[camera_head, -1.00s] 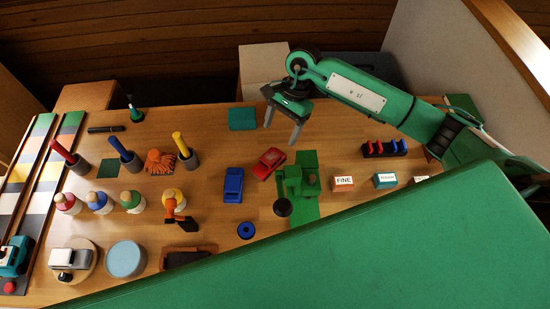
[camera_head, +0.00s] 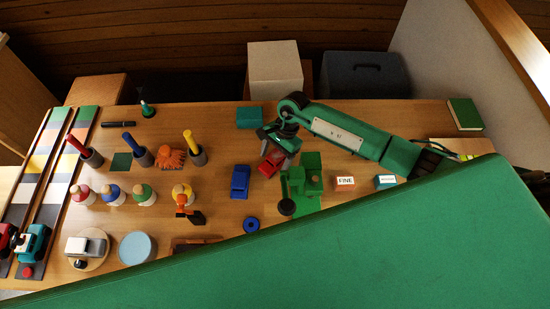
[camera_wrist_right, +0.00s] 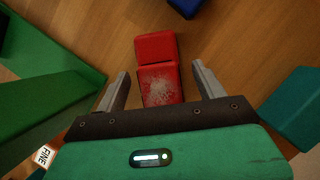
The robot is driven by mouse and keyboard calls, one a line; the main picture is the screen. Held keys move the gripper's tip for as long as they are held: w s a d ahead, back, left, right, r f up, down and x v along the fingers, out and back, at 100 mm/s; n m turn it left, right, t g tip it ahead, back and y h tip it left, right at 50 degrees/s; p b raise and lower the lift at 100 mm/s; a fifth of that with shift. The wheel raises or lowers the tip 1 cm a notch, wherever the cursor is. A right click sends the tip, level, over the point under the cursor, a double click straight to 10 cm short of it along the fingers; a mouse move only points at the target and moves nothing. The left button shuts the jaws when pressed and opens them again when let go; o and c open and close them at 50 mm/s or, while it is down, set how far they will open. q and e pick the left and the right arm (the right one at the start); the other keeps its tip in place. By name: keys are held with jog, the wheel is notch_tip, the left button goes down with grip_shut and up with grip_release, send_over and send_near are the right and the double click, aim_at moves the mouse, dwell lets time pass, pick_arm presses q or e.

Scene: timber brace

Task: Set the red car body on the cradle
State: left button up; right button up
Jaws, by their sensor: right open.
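The red car body (camera_head: 270,164) lies on the wooden table, between the blue car and a green fixture. It also shows in the right wrist view (camera_wrist_right: 158,62), with a pale worn patch on its top. My right gripper (camera_head: 277,152) is open over the red car body. In the right wrist view its two fingers (camera_wrist_right: 160,78) stand on either side of the car's near part, with gaps on both sides. The green fixture (camera_head: 312,183), which may be the cradle, stands just right of the car. My left gripper is not in view.
The blue car (camera_head: 240,182) is close on the left. A teal block (camera_head: 249,117) lies behind. A FINE block (camera_head: 345,183) and a teal block (camera_head: 386,182) are to the right. A large green panel (camera_head: 330,250) hides the near table.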

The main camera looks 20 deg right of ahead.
jog(key=c, duration=1.2)
jog(key=shift+r, duration=0.1)
